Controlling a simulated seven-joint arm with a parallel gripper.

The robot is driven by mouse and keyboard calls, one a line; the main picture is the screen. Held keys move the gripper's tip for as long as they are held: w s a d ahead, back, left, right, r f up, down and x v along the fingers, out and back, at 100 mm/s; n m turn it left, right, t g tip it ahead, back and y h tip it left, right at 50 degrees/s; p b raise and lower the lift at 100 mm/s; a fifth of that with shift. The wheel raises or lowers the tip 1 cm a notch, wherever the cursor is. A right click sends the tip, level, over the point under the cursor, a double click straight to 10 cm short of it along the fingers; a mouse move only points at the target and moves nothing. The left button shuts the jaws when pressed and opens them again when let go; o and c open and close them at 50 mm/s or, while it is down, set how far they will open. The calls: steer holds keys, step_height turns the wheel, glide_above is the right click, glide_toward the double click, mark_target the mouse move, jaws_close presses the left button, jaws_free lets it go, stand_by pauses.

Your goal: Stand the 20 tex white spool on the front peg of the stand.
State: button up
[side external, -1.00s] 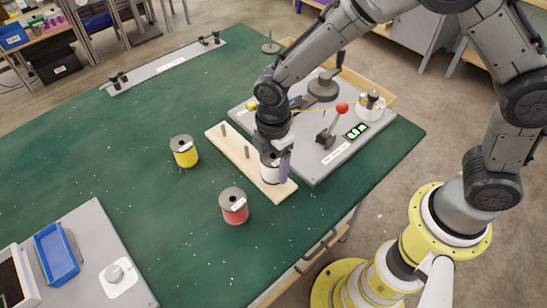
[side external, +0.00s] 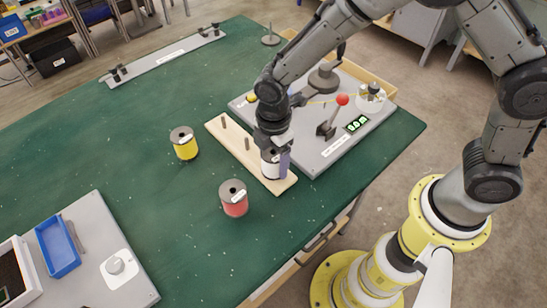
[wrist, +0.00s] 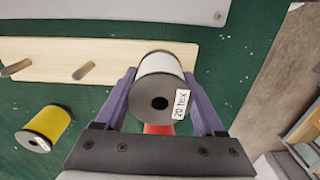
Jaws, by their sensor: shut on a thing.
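The white spool (wrist: 163,67) has dark grey end flanges and a "20 tex" label. My gripper (wrist: 160,76) is shut on it, with one purple finger on each side. In the side external view, my gripper (side external: 275,160) points down and holds the white spool (side external: 267,164) upright over the front end of the wooden stand (side external: 236,155). Two bare pegs, the rear peg (side external: 223,122) and the middle peg (side external: 247,144), stand up from it. The front peg is hidden by the spool and gripper. I cannot tell whether the spool's bottom touches the board.
A yellow spool (side external: 185,146) stands left of the stand and a red spool (side external: 234,201) stands in front of it. A grey plate (side external: 320,158) with a red-knobbed lever (side external: 342,100) and a display lies close on the right.

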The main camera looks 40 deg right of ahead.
steer(key=shift+f, duration=0.5)
steer(key=o, duration=1.4)
